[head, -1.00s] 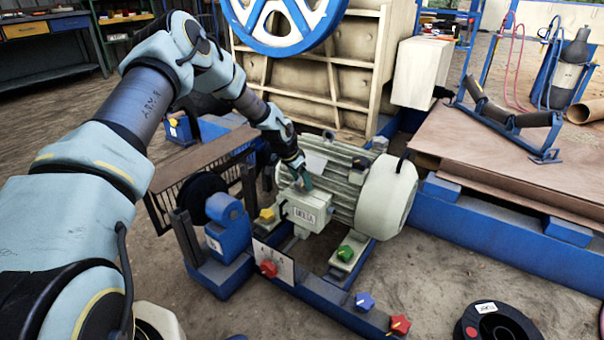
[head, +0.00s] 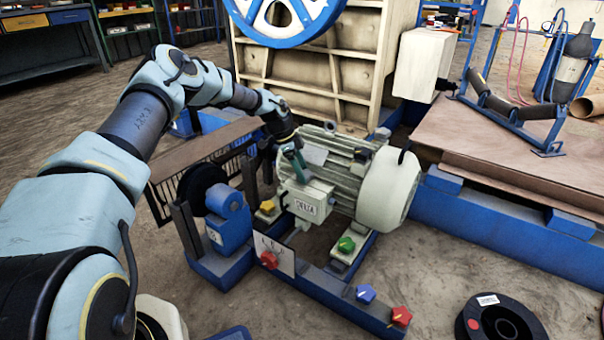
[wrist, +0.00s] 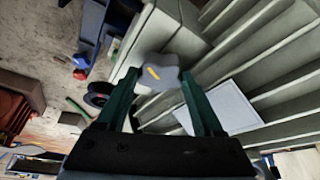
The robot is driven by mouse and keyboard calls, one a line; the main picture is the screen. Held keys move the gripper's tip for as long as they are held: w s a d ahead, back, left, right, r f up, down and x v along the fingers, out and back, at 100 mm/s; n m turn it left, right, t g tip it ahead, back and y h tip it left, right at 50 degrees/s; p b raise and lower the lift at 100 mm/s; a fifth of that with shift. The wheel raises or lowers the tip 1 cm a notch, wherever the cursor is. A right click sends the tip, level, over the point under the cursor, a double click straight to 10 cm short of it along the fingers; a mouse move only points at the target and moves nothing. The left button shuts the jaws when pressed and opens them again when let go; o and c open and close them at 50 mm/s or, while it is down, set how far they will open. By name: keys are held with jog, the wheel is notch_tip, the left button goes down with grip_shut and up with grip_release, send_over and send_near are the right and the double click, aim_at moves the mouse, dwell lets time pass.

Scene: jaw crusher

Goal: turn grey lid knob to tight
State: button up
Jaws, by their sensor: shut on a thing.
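The grey lid knob (wrist: 157,73) shows in the wrist view as a lobed star shape with a yellow mark on top. It sits on the pale lid of the terminal box, which is marked DELTA (head: 306,205), on the side of the ribbed motor (head: 338,172). My gripper (wrist: 158,78) has its green fingers on either side of the knob, shut on it. In the head view my gripper (head: 300,172) leans down onto the top of the box, and the knob is hidden or too small to make out.
A yellow knob (head: 267,207), green knob (head: 346,244), red knob (head: 269,260), blue knob (head: 365,294) and another red knob (head: 401,316) sit around the motor base. The blue bearing block (head: 229,222) stands left of the box. A black spool (head: 497,322) lies at lower right.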

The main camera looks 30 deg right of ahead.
jog(key=shift+m, duration=0.4)
jog(key=o, duration=1.4)
jog(key=shift+r, duration=0.1)
